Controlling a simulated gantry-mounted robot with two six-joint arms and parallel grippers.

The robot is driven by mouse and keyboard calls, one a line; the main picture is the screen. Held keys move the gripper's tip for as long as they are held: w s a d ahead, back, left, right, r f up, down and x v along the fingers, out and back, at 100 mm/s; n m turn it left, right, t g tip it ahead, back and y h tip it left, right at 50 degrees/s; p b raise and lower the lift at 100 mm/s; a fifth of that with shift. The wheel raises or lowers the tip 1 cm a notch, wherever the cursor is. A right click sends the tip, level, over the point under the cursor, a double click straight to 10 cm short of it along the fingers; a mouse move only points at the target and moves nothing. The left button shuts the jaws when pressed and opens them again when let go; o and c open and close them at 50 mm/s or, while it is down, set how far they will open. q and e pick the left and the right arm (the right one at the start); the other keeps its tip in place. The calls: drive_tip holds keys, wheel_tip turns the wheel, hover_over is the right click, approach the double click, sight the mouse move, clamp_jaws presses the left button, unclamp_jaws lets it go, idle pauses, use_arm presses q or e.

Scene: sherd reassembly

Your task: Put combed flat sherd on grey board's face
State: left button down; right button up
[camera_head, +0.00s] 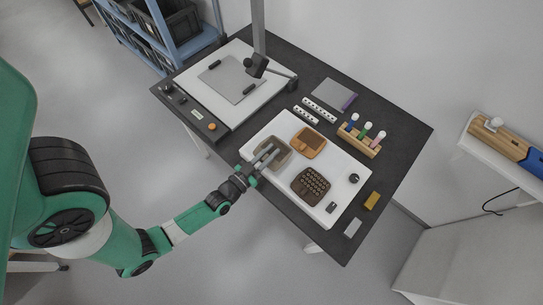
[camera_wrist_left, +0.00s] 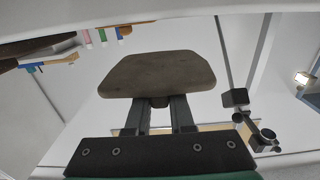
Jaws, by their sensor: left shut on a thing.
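My left gripper (camera_head: 265,161) is shut on a flat grey-brown sherd (camera_head: 280,158) at the left part of the white tray. The same sherd (camera_wrist_left: 157,73) fills the middle of the left wrist view, clamped between the fingertips (camera_wrist_left: 160,103); the side seen there looks plain, and I cannot make out combing. Part of it is hidden by the fingers in the head view. The grey board (camera_head: 233,79) lies on a white panel at the back left of the table, away from the gripper. My right gripper is not in view.
On the white tray (camera_head: 275,191) lie an orange-brown sherd (camera_head: 309,143) and a dark, dotted sherd (camera_head: 310,186). A post with a black camera head (camera_head: 257,65) stands beside the grey board. A wooden rack (camera_head: 359,140) with coloured tools stands at the right.

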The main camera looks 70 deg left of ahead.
use_arm(q)
drive_tip(key=shift+w+a+f, duration=0.25)
drive_tip(key=shift+a+f, duration=0.05)
drive_tip(key=shift+f, duration=0.2)
drive_tip(key=shift+w+a+f+b, duration=0.15)
drive_tip(key=shift+f+b, duration=0.9)
drive_tip(key=shift+f, duration=0.6)
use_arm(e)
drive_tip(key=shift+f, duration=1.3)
use_arm(q)
drive_tip(key=shift+f, duration=0.2)
drive_tip(key=c, duration=0.8)
unclamp_jaws()
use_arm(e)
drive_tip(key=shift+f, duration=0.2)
